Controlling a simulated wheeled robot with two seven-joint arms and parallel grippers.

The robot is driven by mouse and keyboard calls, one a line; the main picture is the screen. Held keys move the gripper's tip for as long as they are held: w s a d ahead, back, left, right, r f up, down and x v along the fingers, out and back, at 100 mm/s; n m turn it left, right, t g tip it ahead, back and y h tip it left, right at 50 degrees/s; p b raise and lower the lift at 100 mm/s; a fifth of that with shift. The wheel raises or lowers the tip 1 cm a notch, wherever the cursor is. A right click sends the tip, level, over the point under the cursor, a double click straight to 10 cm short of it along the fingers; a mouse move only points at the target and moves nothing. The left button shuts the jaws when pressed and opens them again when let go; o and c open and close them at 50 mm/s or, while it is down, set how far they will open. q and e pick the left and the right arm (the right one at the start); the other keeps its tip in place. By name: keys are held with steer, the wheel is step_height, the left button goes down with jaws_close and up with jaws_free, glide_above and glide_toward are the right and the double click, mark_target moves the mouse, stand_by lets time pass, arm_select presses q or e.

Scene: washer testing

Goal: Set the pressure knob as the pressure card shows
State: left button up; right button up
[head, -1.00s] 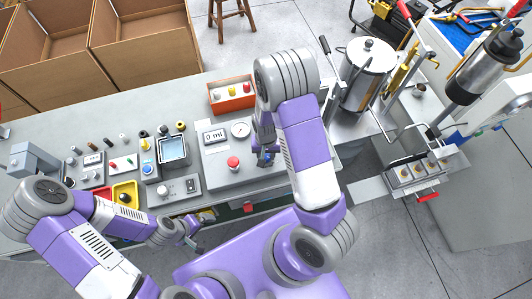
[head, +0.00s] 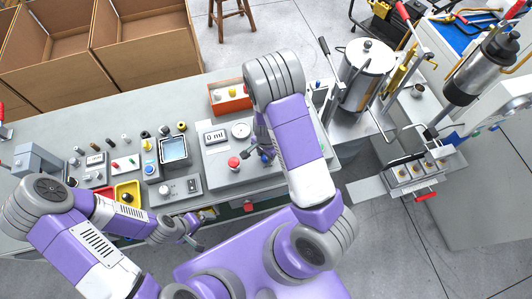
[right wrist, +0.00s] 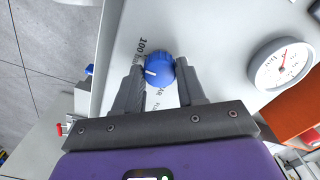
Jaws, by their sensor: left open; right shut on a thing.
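The blue pressure knob (right wrist: 160,67) sits on the light panel in the right wrist view, between the fingertips of my right gripper (right wrist: 158,80). The gripper is shut on it. The print "100" (right wrist: 143,46) is beside the knob; other lettering is partly hidden by the fingers. In the head view my right gripper (head: 262,154) is over the right part of the grey test panel (head: 218,174). My left gripper (head: 196,236) is open and empty in front of the bench edge. I cannot make out the pressure card.
On the panel are a round gauge (head: 240,130), a red button (head: 234,162) and a display reading "0 ml" (head: 215,136). An orange box (head: 230,104) stands behind. Left are a yellow tray (head: 128,189) and a small grey unit (head: 175,191). A metal tank (head: 365,75) stands right.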

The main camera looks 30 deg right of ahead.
stand_by(0.3)
steer(key=o, duration=1.1)
steer(key=shift+c, duration=0.2)
step_height(320, 180, up, 8)
steer(key=shift+f+p, duration=0.2)
steer(key=shift+p, duration=0.75)
